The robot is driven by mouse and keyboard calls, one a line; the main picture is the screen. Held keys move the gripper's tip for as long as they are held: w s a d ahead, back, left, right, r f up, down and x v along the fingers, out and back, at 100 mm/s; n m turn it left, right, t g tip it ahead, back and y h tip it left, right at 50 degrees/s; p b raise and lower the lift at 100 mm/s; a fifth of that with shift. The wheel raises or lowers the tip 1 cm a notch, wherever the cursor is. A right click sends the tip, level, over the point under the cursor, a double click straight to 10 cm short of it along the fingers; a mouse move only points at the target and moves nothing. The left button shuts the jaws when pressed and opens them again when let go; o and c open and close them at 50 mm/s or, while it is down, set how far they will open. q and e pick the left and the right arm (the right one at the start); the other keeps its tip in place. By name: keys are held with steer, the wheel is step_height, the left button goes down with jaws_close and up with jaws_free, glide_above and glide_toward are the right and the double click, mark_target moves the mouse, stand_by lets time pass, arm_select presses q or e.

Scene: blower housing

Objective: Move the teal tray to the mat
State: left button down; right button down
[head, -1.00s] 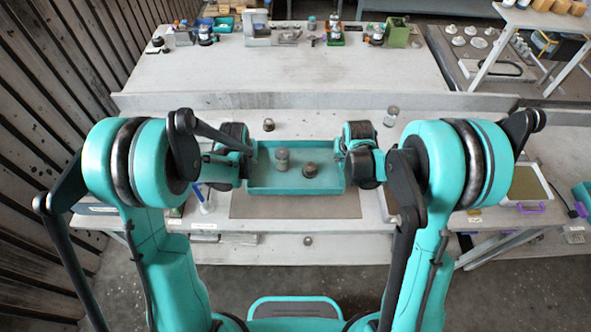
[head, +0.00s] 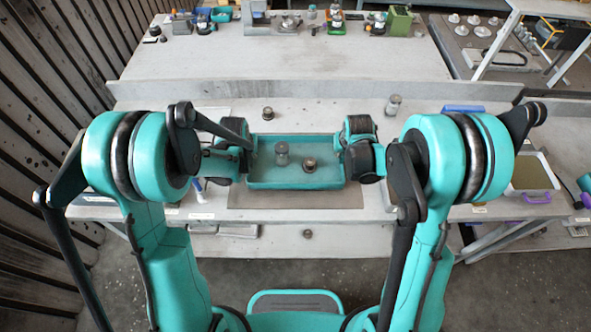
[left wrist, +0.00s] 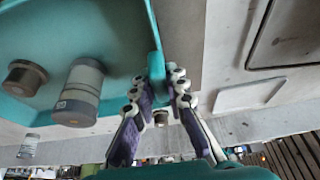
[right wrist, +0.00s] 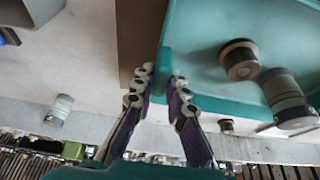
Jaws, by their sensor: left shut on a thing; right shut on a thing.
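The teal tray (head: 296,183) is level between my two grippers, over the back part of the brown-grey mat (head: 295,200). The mat's front strip shows below it; I cannot tell whether the tray touches the mat. A grey cylinder (head: 282,155) and a dark round cap (head: 310,165) stand in the tray. My left gripper (head: 250,157) is shut on the tray's left end; its fingers pinch a teal tab in the left wrist view (left wrist: 157,80). My right gripper (head: 345,160) is shut on the right end, also pinching a tab in the right wrist view (right wrist: 163,78).
A small dark part (head: 268,113) and a grey jar (head: 393,105) stand on the table behind the tray. A purple-handled tray (head: 532,175) lies at the right. A back bench (head: 280,60) holds several tools and bins.

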arm_select(q)
steer(key=shift+f+b, duration=0.55)
steer(key=shift+f, duration=0.2)
arm_select(e)
steer(key=shift+f, duration=0.7)
arm_select(q)
steer(key=c, duration=1.8)
jaws_free()
steer(key=shift+c, duration=0.2)
arm_select(e)
steer(key=c, duration=1.8)
jaws_free()
steer(key=shift+c, duration=0.2)
arm_select(q)
steer(key=o, duration=0.3)
arm_select(e)
steer(key=o, duration=0.3)
arm_select(q)
steer(key=shift+r, duration=0.15)
arm_select(e)
steer(key=shift+s+r, duration=0.1)
steer(key=shift+r, duration=0.05)
arm_select(q)
steer(key=v, duration=1.2)
arm_select(e)
steer(key=v, duration=1.1)
steer(key=shift+s+r, duration=0.2)
steer(key=shift+r, duration=0.15)
